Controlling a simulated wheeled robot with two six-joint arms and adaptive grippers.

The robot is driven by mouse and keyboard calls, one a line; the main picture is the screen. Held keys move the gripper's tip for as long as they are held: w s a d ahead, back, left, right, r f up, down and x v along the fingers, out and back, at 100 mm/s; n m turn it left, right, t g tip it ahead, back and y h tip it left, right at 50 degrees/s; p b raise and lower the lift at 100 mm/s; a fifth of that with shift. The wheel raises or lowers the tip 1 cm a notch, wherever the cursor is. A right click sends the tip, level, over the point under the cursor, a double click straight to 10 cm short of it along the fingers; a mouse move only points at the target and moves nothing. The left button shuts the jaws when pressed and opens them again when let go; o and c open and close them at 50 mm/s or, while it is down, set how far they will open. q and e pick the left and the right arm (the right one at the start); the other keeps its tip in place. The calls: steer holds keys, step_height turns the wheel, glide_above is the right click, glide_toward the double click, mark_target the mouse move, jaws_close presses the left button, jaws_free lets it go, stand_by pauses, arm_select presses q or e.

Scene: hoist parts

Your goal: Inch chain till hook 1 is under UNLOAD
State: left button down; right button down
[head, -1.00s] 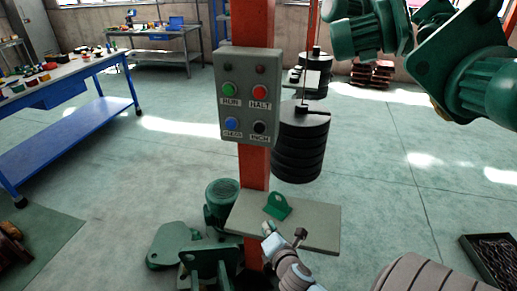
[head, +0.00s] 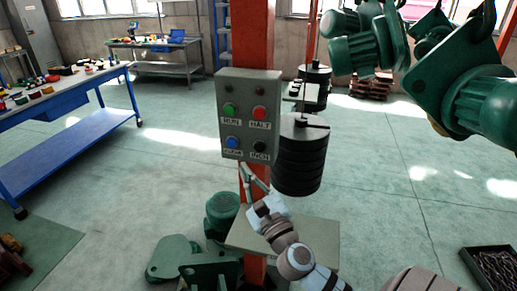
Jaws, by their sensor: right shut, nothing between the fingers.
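A grey-green control box (head: 248,108) is fixed to an orange post. It bears a green RUN button (head: 229,110), a red HALT button (head: 260,113), a blue button (head: 232,142) and a black INCH button (head: 259,146). The two small lamps above look dark. My right gripper (head: 247,172) is shut and empty, pointing up just below the box, apart from the INCH button. A stack of black disc weights (head: 299,160) hangs right of the box. No UNLOAD sign or hook number is readable. My left gripper is out of view.
A grey shelf plate (head: 320,240) sits under my right arm. Green motor housings (head: 222,212) stand at the post's foot. More green machinery (head: 440,85) hangs at upper right, with another black stack (head: 314,88) behind. A blue bench (head: 75,135) is left.

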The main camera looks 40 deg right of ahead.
mark_target(259, 147)
steer(key=shift+w+d+b, duration=0.45)
steer(key=shift+w+d, duration=0.35)
steer(key=shift+d, duration=0.35)
steer(key=shift+w+d+b, duration=0.4)
steer(key=shift+w+d, duration=0.4)
steer(key=shift+d, duration=0.35)
steer(key=shift+w+d+b, duration=0.45)
steer(key=shift+w+d, duration=0.35)
steer(key=shift+d, duration=0.35)
steer(key=shift+d, duration=0.1)
steer(key=shift+w+d, duration=0.25)
steer(key=shift+w, duration=0.05)
